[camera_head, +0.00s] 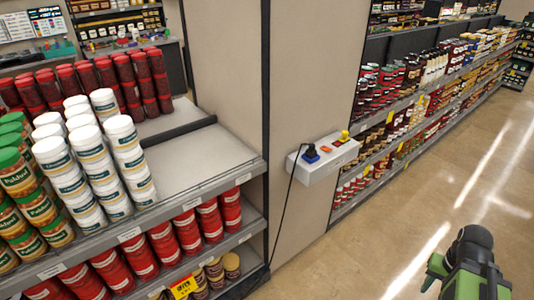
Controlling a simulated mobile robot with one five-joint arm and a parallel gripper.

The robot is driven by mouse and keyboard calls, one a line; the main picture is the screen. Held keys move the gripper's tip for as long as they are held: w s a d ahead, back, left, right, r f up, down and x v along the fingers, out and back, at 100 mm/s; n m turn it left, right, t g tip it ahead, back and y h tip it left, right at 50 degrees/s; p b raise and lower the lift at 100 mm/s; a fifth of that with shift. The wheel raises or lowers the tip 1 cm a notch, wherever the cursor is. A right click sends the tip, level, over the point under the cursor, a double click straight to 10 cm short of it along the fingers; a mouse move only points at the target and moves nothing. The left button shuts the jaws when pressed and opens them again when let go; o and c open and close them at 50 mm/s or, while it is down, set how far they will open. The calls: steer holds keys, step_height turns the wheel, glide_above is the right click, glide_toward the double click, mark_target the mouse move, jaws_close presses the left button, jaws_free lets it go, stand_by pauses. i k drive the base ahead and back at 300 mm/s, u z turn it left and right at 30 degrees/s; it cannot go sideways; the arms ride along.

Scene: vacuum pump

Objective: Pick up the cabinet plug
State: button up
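A white power box (327,165) is fixed to the beige end panel of the shelving. A yellow plug (345,136) sits at the right end, with a small red-orange part between the two. Which plug is the cabinet plug cannot be told from the picture. A green and black part at the lower right looks like my arm, well apart from the box. No gripper fingertips show.
Left of the panel, a shelf unit (215,193) holds white, green-lidded and red jars, with red cans below. Right of the panel, long stocked shelves (405,100) run to the back. The shiny floor (425,205) on the right is clear.

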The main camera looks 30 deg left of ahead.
mark_target(312, 152)
steer(key=u, duration=0.2)
steer(key=k, duration=0.1)
steer(key=u, duration=1.6)
steer(key=i, duration=0.55)
steer(key=u, duration=0.05)
